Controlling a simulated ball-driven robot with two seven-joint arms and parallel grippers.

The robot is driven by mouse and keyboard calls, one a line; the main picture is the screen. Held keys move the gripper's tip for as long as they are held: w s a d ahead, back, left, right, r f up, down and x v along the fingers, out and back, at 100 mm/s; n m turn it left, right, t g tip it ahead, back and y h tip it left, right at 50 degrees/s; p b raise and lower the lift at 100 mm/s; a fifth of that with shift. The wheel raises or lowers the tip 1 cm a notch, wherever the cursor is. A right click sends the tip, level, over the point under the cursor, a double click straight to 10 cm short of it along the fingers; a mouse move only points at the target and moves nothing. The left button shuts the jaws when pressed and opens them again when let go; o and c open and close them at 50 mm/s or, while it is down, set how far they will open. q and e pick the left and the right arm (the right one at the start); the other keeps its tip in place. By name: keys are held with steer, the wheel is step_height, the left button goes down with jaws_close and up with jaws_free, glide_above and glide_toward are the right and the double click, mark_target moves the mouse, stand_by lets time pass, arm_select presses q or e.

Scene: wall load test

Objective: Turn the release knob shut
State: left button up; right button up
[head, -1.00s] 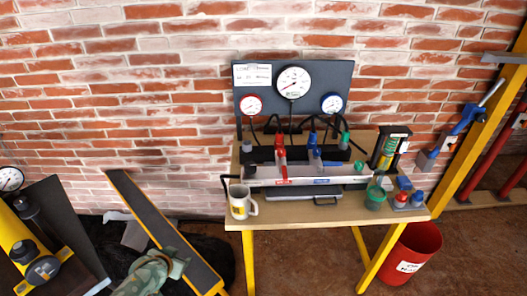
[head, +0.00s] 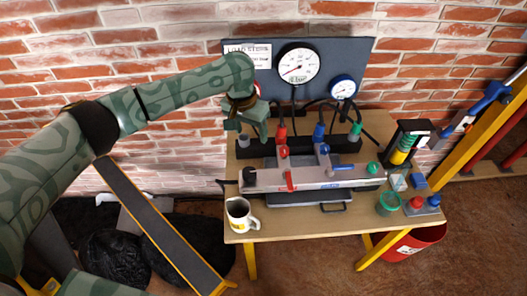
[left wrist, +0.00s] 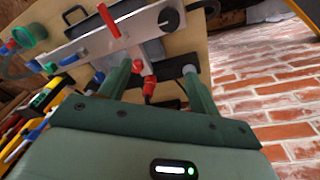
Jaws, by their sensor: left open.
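A silver manifold bar (head: 330,176) lies on the wooden bench. A black knob (head: 249,175) sits at its left end and a green knob (head: 373,167) at its right end; I cannot tell for sure which is the release knob. The black knob also shows in the left wrist view (left wrist: 169,17). Red (head: 289,180) and blue (head: 343,167) levers are on the bar. My left gripper (head: 248,125) is open, above the back left of the bench, behind and above the black knob. In the wrist view its fingers point toward the bench. My right gripper is not in view.
A gauge board (head: 265,75) stands behind the bench, with hoses running down. A mug (head: 240,214) stands at the bench's front left. A green jar (head: 389,204) and colored caps are at the right. A red bucket (head: 408,246) is below.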

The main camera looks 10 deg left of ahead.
mark_target(249, 172)
arm_select(q)
steer(key=shift+n+g+y, duration=0.4)
steer(key=shift+n+g, duration=0.2)
steer(key=f+b, duration=0.2)
steer(key=f, duration=0.3)
steer(key=s+f+b, duration=0.1)
steer(key=f+b, duration=0.1)
steer(key=f, duration=0.4)
steer(key=s+f+b, duration=0.1)
steer(key=f+b, duration=0.2)
steer(key=f, duration=0.2)
steer(key=shift+a+f, duration=0.15)
steer(key=shift+a, duration=0.15)
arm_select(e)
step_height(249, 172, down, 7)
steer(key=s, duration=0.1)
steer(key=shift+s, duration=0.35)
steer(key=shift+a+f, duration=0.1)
arm_select(q)
steer(key=c, duration=1)
